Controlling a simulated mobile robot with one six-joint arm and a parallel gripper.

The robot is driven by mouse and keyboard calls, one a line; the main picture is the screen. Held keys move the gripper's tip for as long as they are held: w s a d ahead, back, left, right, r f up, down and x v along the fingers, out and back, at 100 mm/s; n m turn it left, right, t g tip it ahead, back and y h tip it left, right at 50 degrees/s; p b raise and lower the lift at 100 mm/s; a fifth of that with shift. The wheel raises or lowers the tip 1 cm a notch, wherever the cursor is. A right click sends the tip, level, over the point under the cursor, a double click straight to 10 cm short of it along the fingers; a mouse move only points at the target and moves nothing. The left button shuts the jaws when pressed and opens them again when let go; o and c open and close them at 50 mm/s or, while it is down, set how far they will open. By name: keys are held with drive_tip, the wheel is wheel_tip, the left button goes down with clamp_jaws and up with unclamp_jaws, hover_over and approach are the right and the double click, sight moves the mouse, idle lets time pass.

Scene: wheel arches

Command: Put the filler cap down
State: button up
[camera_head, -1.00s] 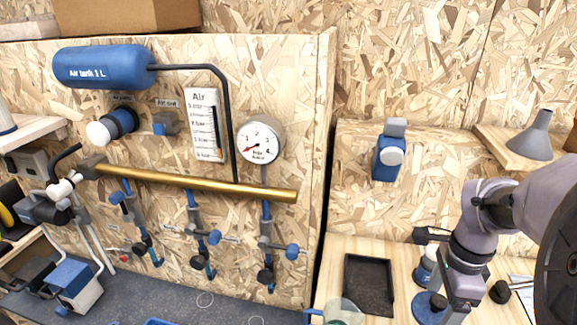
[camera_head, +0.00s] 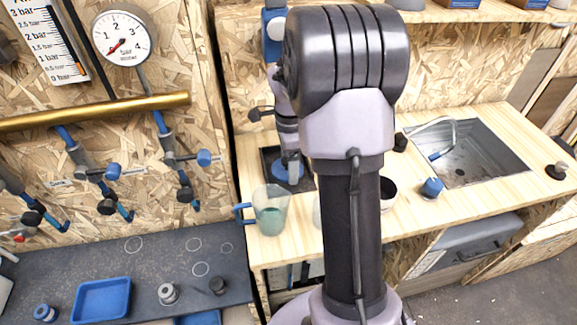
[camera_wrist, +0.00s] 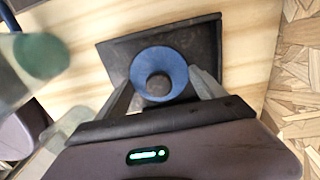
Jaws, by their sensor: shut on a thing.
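The filler cap is a blue disc with a dark round centre. In the wrist view the cap (camera_wrist: 143,82) sits between the two fingers of my gripper (camera_wrist: 165,88), which is shut on it. A shallow black tray (camera_wrist: 118,50) lies beneath and behind the cap. In the head view the blue cap (camera_head: 290,178) shows below my gripper (camera_head: 289,162), over or in the black tray (camera_head: 268,160) on the wooden bench. My arm hides part of the tray. I cannot tell whether the cap touches the tray floor.
A clear jug (camera_head: 270,212) with a blue handle and greenish liquid stands close by, near the bench's front edge. A sink (camera_head: 485,155) and a blue-capped item (camera_head: 432,188) are to the right. A wooden panel (camera_head: 190,60) with pipes rises at left.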

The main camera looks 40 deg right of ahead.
drive_tip(key=shift+r, duration=0.1)
drive_tip(key=o, duration=1.3)
wheel_tip(320, 180, up, 12)
drive_tip(key=p, duration=0.5)
drive_tip(key=s+a+r+n+t, duration=0.2)
drive_tip(key=a+r+n, duration=0.35)
drive_tip(key=a, duration=0.25)
drive_tip(key=s+a+r+n+t, duration=0.1)
drive_tip(key=s+a+n, duration=0.3)
drive_tip(key=s+a, duration=0.1)
drive_tip(key=s+a+r+n+t+y, duration=0.1)
drive_tip(key=s+a+n, duration=0.4)
drive_tip(key=a, duration=0.2)
drive_tip(key=s+a+r+n+t+y, duration=0.1)
drive_tip(key=s+a+n, duration=0.3)
drive_tip(key=s+a, duration=0.1)
drive_tip(key=shift+s+a+r+n+t, duration=0.15)
drive_tip(key=shift+s+a+n+t, duration=0.1)
drive_tip(key=shift+s+a+t, duration=0.25)
